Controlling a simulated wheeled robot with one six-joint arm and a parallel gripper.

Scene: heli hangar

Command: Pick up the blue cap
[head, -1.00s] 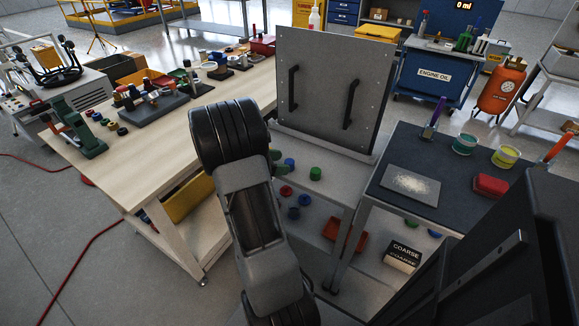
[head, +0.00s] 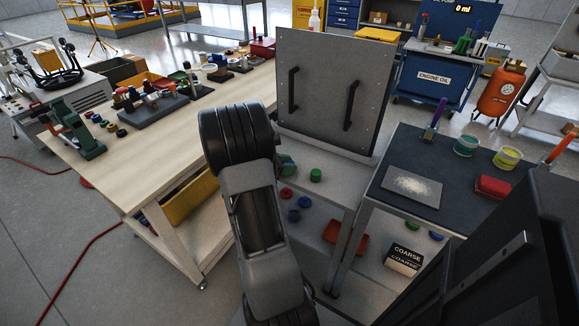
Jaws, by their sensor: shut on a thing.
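My gripper (head: 286,162) shows only in part, as a small greenish piece past the right side of my dark arm, above the grey bench. It is shut on a blue cap, of which little can be seen behind the jaws. Two other blue caps (head: 305,202) lie on the grey bench below, close to a red cap (head: 286,192). A green cap (head: 316,175) stands to the right of my gripper.
A grey upright panel (head: 330,85) with two black handles stands behind the caps. A wooden workbench (head: 130,170) with tools is to the left. A dark-topped table (head: 400,150) with a powdered plate and jars is to the right.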

